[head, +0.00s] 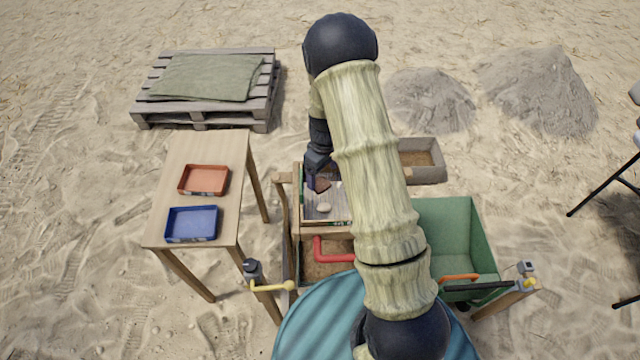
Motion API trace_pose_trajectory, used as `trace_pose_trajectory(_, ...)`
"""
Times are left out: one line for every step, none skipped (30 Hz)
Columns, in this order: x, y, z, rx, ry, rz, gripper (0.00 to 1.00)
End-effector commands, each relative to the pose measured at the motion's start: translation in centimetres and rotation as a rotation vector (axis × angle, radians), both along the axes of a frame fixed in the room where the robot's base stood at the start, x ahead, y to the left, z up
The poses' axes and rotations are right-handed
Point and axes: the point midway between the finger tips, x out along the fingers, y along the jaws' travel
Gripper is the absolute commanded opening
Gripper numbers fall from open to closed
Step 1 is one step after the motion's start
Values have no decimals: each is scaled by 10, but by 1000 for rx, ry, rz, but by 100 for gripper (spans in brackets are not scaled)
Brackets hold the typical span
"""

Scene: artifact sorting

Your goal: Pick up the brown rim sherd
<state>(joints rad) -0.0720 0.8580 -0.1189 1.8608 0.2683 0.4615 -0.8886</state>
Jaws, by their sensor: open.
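A small brown piece, which looks like the brown rim sherd (322,185), lies on the grey surface of a wood-framed tray (341,201). My gripper (316,177) points down right at the sherd and partly covers it. The gripper is open. The fingertips are small and dark here, so I cannot tell whether they stand around the sherd or just above it. A pale, rounded piece (324,208) lies on the same tray, a little nearer to me. My arm hides the right part of the tray.
A wooden table (205,155) at left holds an orange tray (203,180) and a blue tray (192,224). A green bin (447,225) stands at right, a grey box (427,175) behind. A red bent tube (330,252) lies in front of the tray.

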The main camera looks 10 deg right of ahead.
Motion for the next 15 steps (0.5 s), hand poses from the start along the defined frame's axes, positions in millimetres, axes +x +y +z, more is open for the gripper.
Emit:
trace_pose_trajectory(0, 0, 0, 0, 0, 0, 80)
trace_pose_trajectory(0, 0, 0, 0, 0, 0, 80)
trace_pose_trajectory(0, 0, 0, 0, 0, 0, 80)
trace_pose_trajectory(0, 0, 0, 0, 0, 0, 80)
trace_pose_trajectory(0, 0, 0, 0, 1, 0, 80)
trace_pose_trajectory(0, 0, -1, 0, 1, 0, 80)
trace_pose_trajectory(-1, 0, -2, 0, 2, 0, 80)
trace_pose_trajectory(-1, -1, -4, 0, 3, 0, 80)
trace_pose_trajectory(-2, -1, -7, 0, 4, -1, 80)
trace_pose_trajectory(-2, -2, -9, 0, 4, -1, 80)
trace_pose_trajectory(-2, -2, -12, -1, 4, -1, 80)
trace_pose_trajectory(-3, -3, -17, 0, 5, -2, 80)
trace_pose_trajectory(-3, -4, -20, 0, 5, -2, 80)
trace_pose_trajectory(-4, -4, -23, 0, 5, -2, 80)
trace_pose_trajectory(-4, -5, -28, 0, 5, -1, 80)
